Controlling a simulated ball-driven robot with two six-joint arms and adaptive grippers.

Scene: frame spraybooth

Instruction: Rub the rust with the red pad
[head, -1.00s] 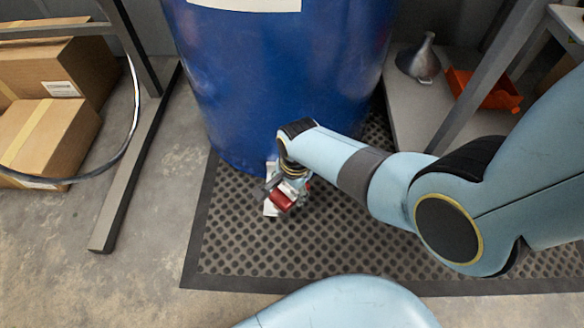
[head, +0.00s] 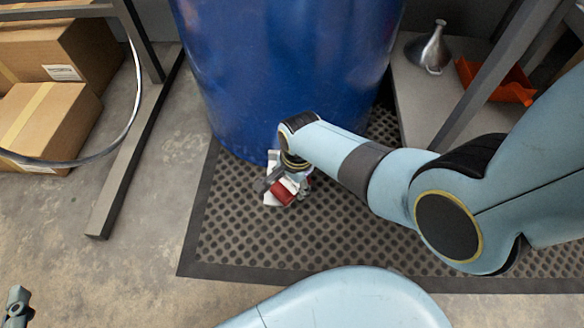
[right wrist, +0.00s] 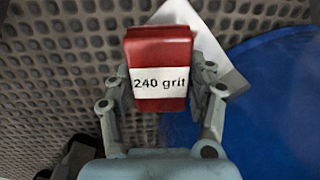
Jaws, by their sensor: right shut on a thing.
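My right gripper (head: 283,186) is low beside the foot of the blue drum and shut on the red pad (head: 283,194). In the right wrist view the red pad (right wrist: 160,50) sits between both fingers, with a white "240 grit" label facing the camera. A flat white piece (right wrist: 212,48) shows behind the pad; I cannot tell whether they touch. My left gripper (head: 17,307) shows only in part at the lower left corner; its jaws are unclear. I see no rust in either view.
The blue drum (head: 285,75) stands on a black perforated mat (head: 300,250). Cardboard boxes (head: 45,125) and a dark metal frame (head: 135,140) are at left. A metal funnel (head: 430,50) and an orange tray (head: 495,82) are on a low shelf at right.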

